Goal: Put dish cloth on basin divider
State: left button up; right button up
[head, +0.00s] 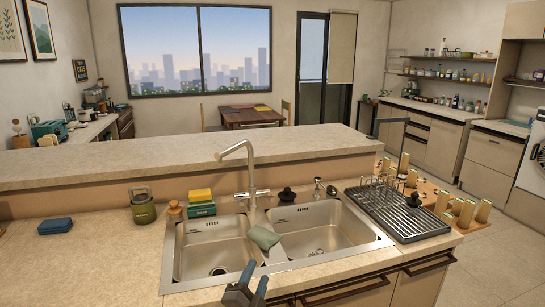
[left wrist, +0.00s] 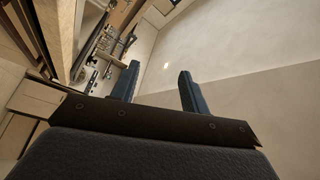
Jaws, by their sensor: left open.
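A grey-green folded cloth (head: 263,237) lies on the basin divider (head: 266,256) between the two bowls of the steel sink, tilted slightly. My left gripper (head: 256,273) is in front of the sink, near the counter's front edge, below the cloth in the head view and apart from it. Its two blue fingers are spread and empty; the left wrist view also shows the open gripper (left wrist: 156,80), with no cloth between the fingers. My right gripper is not in view.
A tall faucet (head: 247,170) rises behind the sink. Sponges (head: 201,203), a green canister (head: 143,206) and a blue sponge (head: 55,226) stand left. A drying rack (head: 400,215) is right of the sink. The left front counter is clear.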

pick_arm(q)
jog(key=s+a+f+n+g+y, duration=0.4)
jog(key=a+f+n, duration=0.25)
jog(key=f, duration=0.35)
jog(key=s+a+f+n+g+y, duration=0.1)
jog(key=s+a+f+n+g, duration=0.4)
jog(key=s+f, duration=0.6)
jog(key=s+a+f+n+g, duration=0.2)
jog(key=s+a+f+g, duration=0.45)
jog(key=s, duration=0.75)
jog(key=s+d+f+g, duration=0.1)
jog(key=d+f, duration=0.2)
jog(key=f, duration=0.9)
jog(key=s+d+f+g, duration=0.1)
jog(key=s+d+f, duration=0.1)
jog(key=f, duration=1)
jog(key=shift+d+f+h, duration=0.3)
jog(key=shift+d+f, duration=0.1)
jog(key=shift+d, duration=0.05)
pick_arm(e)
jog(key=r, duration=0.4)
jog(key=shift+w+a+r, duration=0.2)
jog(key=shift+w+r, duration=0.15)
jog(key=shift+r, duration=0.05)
pick_arm(q)
jog(key=shift+w, duration=0.1)
